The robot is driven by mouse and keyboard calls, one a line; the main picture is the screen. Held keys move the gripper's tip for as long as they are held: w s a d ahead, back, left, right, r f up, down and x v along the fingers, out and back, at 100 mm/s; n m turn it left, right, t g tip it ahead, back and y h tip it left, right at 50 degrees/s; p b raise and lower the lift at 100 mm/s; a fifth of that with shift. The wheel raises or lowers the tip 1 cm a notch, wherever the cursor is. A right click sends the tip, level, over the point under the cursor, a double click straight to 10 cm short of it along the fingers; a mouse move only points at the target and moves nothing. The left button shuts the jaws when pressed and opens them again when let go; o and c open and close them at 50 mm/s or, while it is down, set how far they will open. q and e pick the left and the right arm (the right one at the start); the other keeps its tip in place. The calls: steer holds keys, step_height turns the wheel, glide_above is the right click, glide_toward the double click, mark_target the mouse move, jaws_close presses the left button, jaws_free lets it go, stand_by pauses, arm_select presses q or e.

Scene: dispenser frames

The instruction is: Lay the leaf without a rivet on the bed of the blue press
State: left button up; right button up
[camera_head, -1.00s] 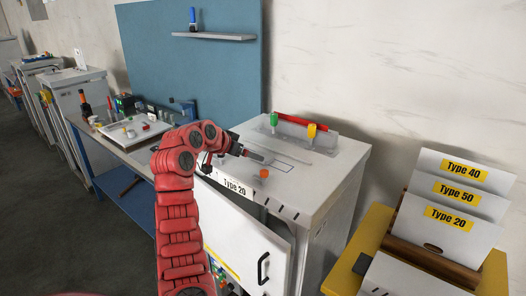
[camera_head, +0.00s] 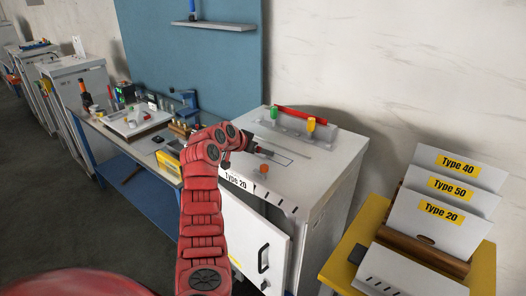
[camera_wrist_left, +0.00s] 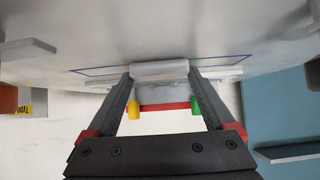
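My left gripper (camera_head: 245,146) reaches over the white cabinet marked Type 20. In the left wrist view my left gripper (camera_wrist_left: 160,74) has a pale, flat piece (camera_wrist_left: 160,70) spanning its fingertips, apparently a leaf held between them. Its face is not visible enough to tell whether it has a rivet. A blue press (camera_head: 187,103) stands at the back of the workbench, left of my gripper; its bed is too small to make out. My right gripper is out of view.
The workbench holds a white tray (camera_head: 133,125) and a yellow box (camera_head: 168,159). Type-labelled plates (camera_head: 437,213) stand at right.

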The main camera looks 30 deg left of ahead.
arm_select(q)
steer(key=c, duration=0.8)
steer(key=shift+r, duration=0.1)
